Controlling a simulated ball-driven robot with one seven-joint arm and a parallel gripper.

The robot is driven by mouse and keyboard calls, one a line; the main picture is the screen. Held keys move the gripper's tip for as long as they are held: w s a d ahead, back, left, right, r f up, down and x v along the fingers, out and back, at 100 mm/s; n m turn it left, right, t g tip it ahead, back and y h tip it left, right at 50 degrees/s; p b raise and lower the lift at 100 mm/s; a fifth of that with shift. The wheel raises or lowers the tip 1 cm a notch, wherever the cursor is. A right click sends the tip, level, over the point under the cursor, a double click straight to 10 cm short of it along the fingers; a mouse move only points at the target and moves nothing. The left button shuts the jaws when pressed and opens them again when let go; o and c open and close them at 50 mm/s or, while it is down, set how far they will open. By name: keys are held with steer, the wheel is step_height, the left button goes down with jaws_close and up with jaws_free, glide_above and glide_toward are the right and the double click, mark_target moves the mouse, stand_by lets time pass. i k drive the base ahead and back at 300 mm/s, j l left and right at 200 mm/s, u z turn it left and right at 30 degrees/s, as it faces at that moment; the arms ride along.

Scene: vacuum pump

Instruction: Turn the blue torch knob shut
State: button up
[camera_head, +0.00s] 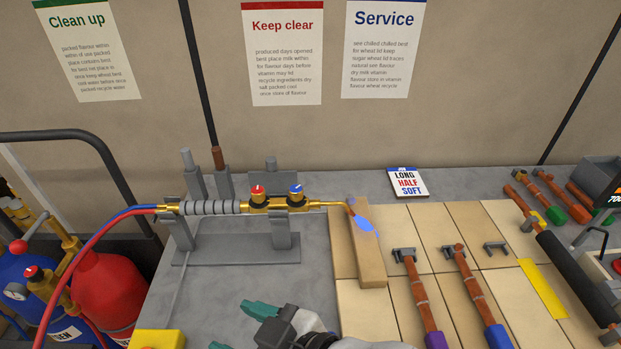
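The brass torch (325,204) lies level across a grey stand (235,250) on the bench. The blue knob (296,190) sits on top of the torch body, toward the nozzle. The red knob (257,191) is to its left. A blue flame (363,224) shows at the nozzle tip, over a pale block. My gripper (255,325) is at the bottom of the picture, nearer to me than the stand and clear of the torch. Its two teal fingertips are apart, with nothing visible between them.
Red and blue hoses (105,218) run from the torch to gas cylinders (108,290) at left. Grey posts (193,172) rise behind the torch handle.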

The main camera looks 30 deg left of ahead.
mark_target(296, 191)
steer(key=i, duration=1.05)
steer(key=j, duration=0.65)
